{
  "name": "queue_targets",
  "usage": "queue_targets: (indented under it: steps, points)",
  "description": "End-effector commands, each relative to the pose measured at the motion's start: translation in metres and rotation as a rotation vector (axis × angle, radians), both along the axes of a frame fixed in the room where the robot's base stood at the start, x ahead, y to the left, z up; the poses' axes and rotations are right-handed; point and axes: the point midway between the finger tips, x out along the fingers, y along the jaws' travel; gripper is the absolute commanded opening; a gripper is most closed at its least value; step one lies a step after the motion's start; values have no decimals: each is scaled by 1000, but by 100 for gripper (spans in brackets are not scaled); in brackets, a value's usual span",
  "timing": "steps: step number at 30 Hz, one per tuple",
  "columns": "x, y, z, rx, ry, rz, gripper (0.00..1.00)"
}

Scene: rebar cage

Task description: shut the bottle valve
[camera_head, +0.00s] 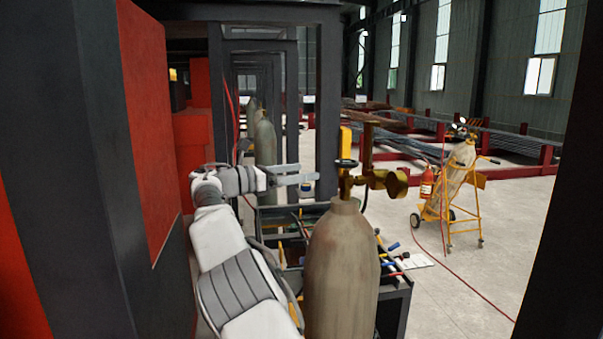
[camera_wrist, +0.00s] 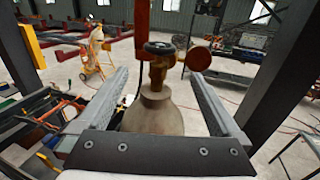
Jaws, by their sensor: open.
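The bottle (camera_head: 342,265) is a tan gas cylinder standing upright, with a brass valve (camera_head: 346,187) on its neck. The valve's dark handwheel (camera_head: 346,163) sits on top; it also shows in the wrist view (camera_wrist: 160,48). A round brass regulator (camera_head: 392,183) sticks out to the right of the valve. My gripper (camera_head: 316,173) is open and empty, just left of the valve in the head view. In the wrist view my gripper (camera_wrist: 160,73) has its two fingers spread, with the valve between them in the picture and the handwheel slightly above tip level. I see no contact.
A black cart with tools (camera_head: 395,290) stands behind the bottle. A yellow trolley (camera_head: 463,190) with another cylinder is farther right. Dark posts (camera_head: 560,200) and a red panel (camera_head: 150,110) flank the space.

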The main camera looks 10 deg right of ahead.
Motion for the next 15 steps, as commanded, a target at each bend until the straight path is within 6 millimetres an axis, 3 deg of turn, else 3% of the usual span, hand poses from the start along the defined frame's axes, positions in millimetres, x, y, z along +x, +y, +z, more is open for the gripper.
queue_targets:
  steps: [5, 15]
  points:
    - [-5, -13, 1, 45, -19, -9, 100]
    - [-56, -90, -13, 438, -214, -88, 100]
